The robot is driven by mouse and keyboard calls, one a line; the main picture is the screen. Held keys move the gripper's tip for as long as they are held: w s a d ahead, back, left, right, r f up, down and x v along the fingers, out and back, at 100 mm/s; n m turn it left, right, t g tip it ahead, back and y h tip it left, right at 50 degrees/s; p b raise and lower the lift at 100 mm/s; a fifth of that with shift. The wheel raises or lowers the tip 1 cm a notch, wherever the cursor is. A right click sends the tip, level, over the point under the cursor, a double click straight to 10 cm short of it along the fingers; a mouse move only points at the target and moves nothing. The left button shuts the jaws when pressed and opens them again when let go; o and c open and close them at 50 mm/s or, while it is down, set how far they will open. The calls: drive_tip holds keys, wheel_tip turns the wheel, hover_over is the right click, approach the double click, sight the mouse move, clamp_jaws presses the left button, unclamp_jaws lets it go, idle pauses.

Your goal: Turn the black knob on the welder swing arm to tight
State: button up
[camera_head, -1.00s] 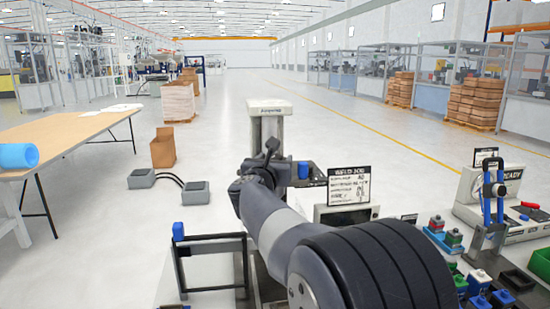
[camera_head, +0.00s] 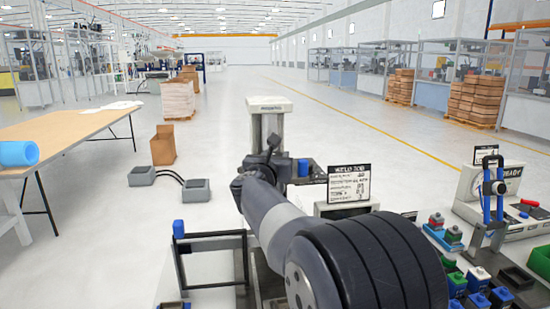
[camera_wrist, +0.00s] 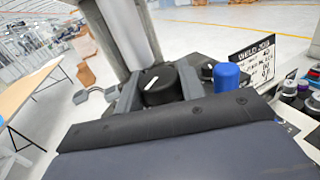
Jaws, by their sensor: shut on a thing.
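The black knob (camera_wrist: 158,86) with a white pointer mark shows in the wrist view, in front of a light grey column (camera_wrist: 128,35). My gripper (camera_wrist: 158,92) has one grey finger on each side of the knob and is shut on it. The white mark slants up to the right in this view. In the head view the column is the welder's pale post (camera_head: 268,125), and my arm hides the knob and most of my gripper. The words for tight or loose cannot be read.
A blue cylinder (camera_wrist: 227,77) stands just right of the knob, near a second dark knob (camera_wrist: 207,70). A "WELD JOB" sign (camera_head: 349,183) stands to the right. A dark frame with a blue-capped post (camera_head: 178,229) is at left. A wooden-topped table (camera_head: 70,138) is far left.

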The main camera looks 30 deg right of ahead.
drive_tip(key=shift+h, duration=0.3)
drive_tip(key=shift+m+g+h, duration=0.6)
drive_tip(key=shift+m+g, duration=0.1)
drive_tip(key=o, duration=1)
drive_tip(key=b+v, duration=0.2)
drive_tip(key=v, duration=0.8)
drive_tip(key=shift+s+a, duration=0.2)
drive_tip(key=shift+a, duration=0.15)
drive_tip(key=shift+d, duration=0.1)
